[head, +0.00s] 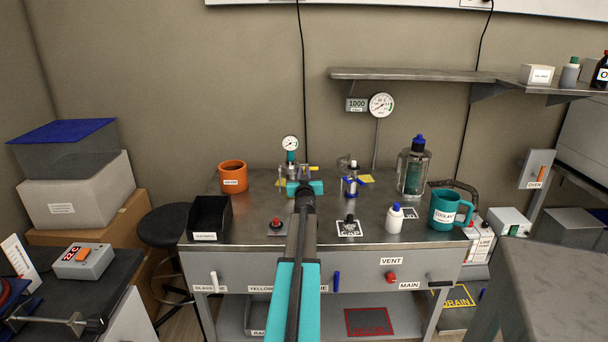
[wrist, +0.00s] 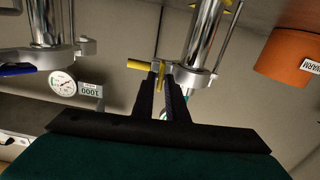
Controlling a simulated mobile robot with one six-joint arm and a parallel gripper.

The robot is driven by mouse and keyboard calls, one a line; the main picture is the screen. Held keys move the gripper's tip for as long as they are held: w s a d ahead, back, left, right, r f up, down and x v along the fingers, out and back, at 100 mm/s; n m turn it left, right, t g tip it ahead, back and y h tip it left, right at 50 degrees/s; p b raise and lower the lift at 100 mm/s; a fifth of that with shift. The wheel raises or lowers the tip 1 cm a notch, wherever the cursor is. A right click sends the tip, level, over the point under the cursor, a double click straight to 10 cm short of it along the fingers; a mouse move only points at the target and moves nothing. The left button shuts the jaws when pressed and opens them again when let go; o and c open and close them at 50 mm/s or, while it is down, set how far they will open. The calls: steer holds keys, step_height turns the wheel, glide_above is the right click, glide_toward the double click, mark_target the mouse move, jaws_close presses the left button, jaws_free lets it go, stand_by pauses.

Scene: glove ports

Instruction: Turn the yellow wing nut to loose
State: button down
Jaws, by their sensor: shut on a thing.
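The yellow wing nut (wrist: 140,65) is on the clamp of a chromed metal cylinder (wrist: 204,35) in the wrist view. It also shows as a small yellow piece (head: 313,168) just beyond my gripper in the head view. My gripper (wrist: 161,72) is shut on the wing nut, with its dark fingertips on either side of the yellow part. One end of the nut sticks out to the left of the fingers. In the head view my arm and wrist hide most of the cylinder's lower part, and the fingertips are hard to make out.
A second cylinder with a blue wing nut (head: 351,181) stands to the right on the metal bench (head: 260,205). An orange mug (head: 233,177), a black bin (head: 209,217), a white bottle (head: 394,219) and a teal mug (head: 445,210) stand around it. A shelf (head: 440,76) hangs above.

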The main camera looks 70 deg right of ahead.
steer(key=shift+w+n+b, duration=0.1)
steer(key=shift+n+b, duration=0.2)
steer(key=shift+n, duration=1.7)
steer(key=c, duration=2)
jaws_free()
steer(key=shift+m, duration=0.4)
